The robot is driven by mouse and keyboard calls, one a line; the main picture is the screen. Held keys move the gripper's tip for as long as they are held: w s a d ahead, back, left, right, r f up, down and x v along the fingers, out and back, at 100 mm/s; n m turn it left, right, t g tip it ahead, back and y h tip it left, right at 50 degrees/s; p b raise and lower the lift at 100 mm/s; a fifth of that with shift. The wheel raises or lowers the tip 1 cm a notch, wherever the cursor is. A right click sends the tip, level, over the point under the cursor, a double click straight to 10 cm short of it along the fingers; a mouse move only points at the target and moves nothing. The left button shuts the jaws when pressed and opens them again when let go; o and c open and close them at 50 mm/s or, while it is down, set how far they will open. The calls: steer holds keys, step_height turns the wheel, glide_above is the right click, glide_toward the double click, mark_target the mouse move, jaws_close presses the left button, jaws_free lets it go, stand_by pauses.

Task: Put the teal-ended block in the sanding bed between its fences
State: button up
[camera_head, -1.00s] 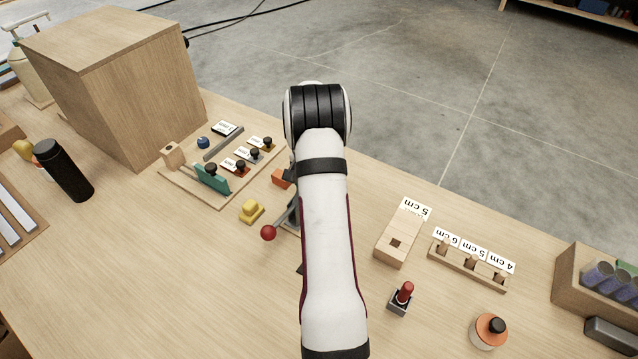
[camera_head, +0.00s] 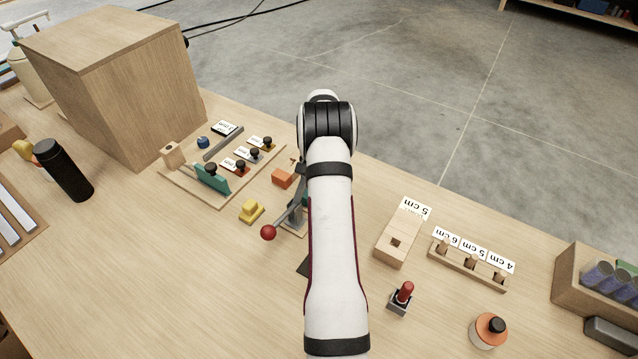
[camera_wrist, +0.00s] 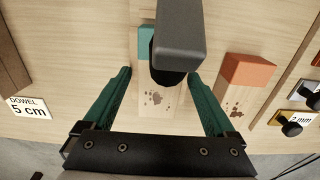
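In the wrist view, the teal-ended block (camera_wrist: 172,104) is pale wood with dark stains. Its teal end (camera_wrist: 146,42) points away from my gripper's palm. My gripper (camera_wrist: 160,73) is open, one teal finger on each side of the block, with visible gaps. A dark grey lever device (camera_wrist: 181,35) covers part of the block. In the head view, that device (camera_head: 295,215) has a red ball handle (camera_head: 268,232), and my arm hides my gripper and most of the block. I cannot tell for certain which fixture is the sanding bed; a dark flat patch (camera_head: 304,265) shows beside my arm.
An orange-ended block (camera_wrist: 245,80) lies right of my gripper in the wrist view. In the head view, a yellow block (camera_head: 251,211), a board with labelled clamps (camera_head: 190,190), a 5 cm wooden fixture (camera_head: 390,247) and a red-handled tool (camera_head: 404,294) stand around.

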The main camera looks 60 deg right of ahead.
step_height(320, 180, up, 12)
steer(key=w+a+r+n, duration=0.1)
steer(key=a+r+n, duration=0.3)
steer(key=a, duration=0.9)
steer(key=w+a+r+n, duration=0.2)
steer(key=a+r, duration=0.5)
steer(key=a, duration=0.5)
steer(key=s+a+f+n+y, duration=0.1)
steer(key=s+a+n, duration=0.5)
steer(key=s+a, duration=1.3)
steer(key=shift+a+f+n+y, duration=0.3)
steer(key=shift+a+f+y, duration=0.1)
steer(key=shift+a+f, duration=0.4)
steer(key=shift+d, duration=0.15)
